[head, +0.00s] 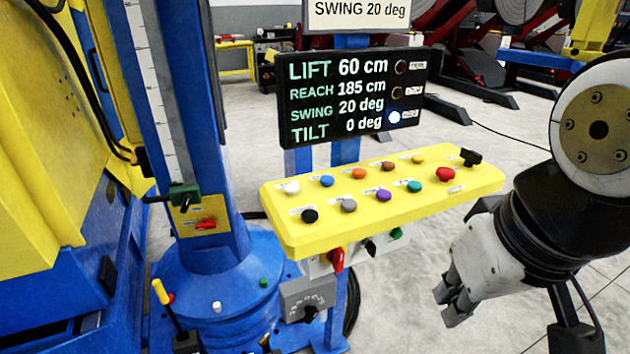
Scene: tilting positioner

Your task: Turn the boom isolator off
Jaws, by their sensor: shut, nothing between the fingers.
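Labels are too small to read, so I cannot tell for sure which control is the boom isolator. A red rotary handle (337,259) hangs on the box under the front edge of the yellow control panel (380,222). A black handle (371,247) and a green knob (396,233) sit to its right. My gripper (449,304) is shut and empty, at the lower right of the panel, apart from all controls in the picture.
The panel top carries several coloured buttons and a black switch (470,157). The display (350,95) above reads lift 60, reach 185, swing 20, tilt 0. A grey dial box (308,298) and a yellow-topped lever (162,294) stand lower left. Floor shows below the panel's right part.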

